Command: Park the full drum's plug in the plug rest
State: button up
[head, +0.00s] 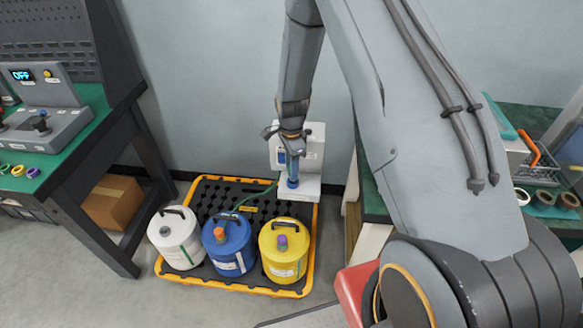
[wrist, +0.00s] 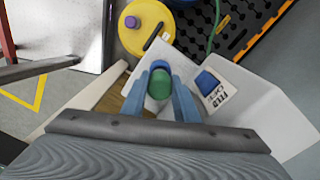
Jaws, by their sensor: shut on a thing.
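My gripper (wrist: 168,92) is shut on a green plug (wrist: 159,84), seen between its two light-blue fingers in the wrist view. A blue round piece (wrist: 157,105) shows right beside the plug; I cannot tell whether the plug sits in it or above it. In the head view my gripper (head: 291,160) is low in front of the white fill station (head: 312,150), above a blue cylinder (head: 292,183) on its base. The white drum (head: 175,240) shows a dark spot on top and no coloured plug. The blue drum (head: 228,248) has an orange plug, the yellow drum (head: 284,255) a purple one.
The drums stand on a black pallet with a yellow rim (head: 240,288). A green hose (head: 252,196) runs from the station over the pallet. A blue switch (wrist: 206,80) sits by the FILL and OFF label. Green-topped benches stand left (head: 75,150) and right.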

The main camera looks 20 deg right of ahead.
jog(key=shift+f+b, duration=0.5)
jog(key=shift+f, duration=0.45)
jog(key=o, duration=1.2)
notch_tip(320, 180, up, 7)
jog(key=shift+w+f+b, duration=0.15)
jog(key=shift+f+b, duration=0.05)
jog(key=shift+b, duration=0.55)
jog(key=shift+r, duration=0.65)
jog(key=shift+r, duration=0.15)
jog(key=s+r+n, duration=0.5)
jog(key=s, duration=0.2)
jog(key=s+r+n, duration=0.5)
jog(key=s+n, duration=0.1)
jog(key=s, duration=0.2)
jog(key=s+r+n+t, duration=0.1)
jog(key=s+r+n, duration=0.4)
jog(key=s, duration=0.3)
jog(key=shift+s+d+r+n, duration=0.1)
jog(key=shift+s+r+n, duration=0.1)
jog(key=shift+n, duration=0.4)
